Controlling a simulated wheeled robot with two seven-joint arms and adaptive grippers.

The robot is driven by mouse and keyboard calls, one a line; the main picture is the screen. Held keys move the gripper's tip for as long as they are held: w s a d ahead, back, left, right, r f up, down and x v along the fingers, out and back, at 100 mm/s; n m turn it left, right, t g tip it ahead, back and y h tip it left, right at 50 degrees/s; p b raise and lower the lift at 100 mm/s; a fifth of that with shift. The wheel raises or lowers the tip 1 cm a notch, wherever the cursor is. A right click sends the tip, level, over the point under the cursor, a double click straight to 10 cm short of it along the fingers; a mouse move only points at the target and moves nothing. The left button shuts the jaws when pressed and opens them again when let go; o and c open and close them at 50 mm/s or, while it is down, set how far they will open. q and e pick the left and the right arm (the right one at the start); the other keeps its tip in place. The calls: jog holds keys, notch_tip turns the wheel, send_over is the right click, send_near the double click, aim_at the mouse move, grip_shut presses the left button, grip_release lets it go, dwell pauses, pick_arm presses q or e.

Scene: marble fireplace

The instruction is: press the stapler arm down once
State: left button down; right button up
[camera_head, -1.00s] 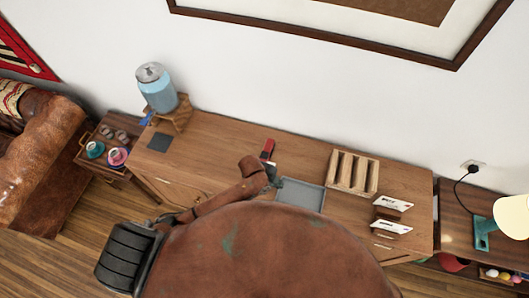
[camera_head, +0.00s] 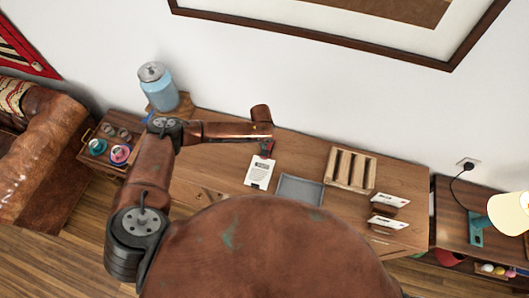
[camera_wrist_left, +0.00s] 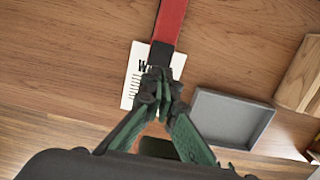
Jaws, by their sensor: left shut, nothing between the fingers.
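The stapler is red with a black front end; in the left wrist view (camera_wrist_left: 170,22) it runs down from the top edge to the fingertips. In the head view, my left arm and gripper hide most of it. A white printed sheet (camera_head: 260,172) lies at the stapler's front end and also shows in the left wrist view (camera_wrist_left: 134,82). My left gripper (camera_wrist_left: 158,78) is shut and empty, its green-and-black fingers together over the stapler's front end and the sheet. I cannot tell whether the fingertips touch the stapler. My right gripper is not in view.
A grey tray (camera_head: 300,190) lies right of the sheet on the wooden desk. A blue jar (camera_head: 158,90) stands at the back left, close to my left arm.

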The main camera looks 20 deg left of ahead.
aim_at(264, 153)
pick_arm(q)
jog(key=shift+f, duration=0.15)
jog(key=shift+f+b, duration=0.3)
jog(key=shift+f, duration=0.25)
jog(key=f+b, duration=0.1)
jog(key=f, duration=0.1)
jog(key=f+b, duration=0.1)
jog(key=b, duration=0.1)
jog(key=f+b, duration=0.1)
jog(key=f, duration=0.1)
jog(key=shift+w+f+b, duration=0.3)
jog(key=shift+w+f, duration=0.05)
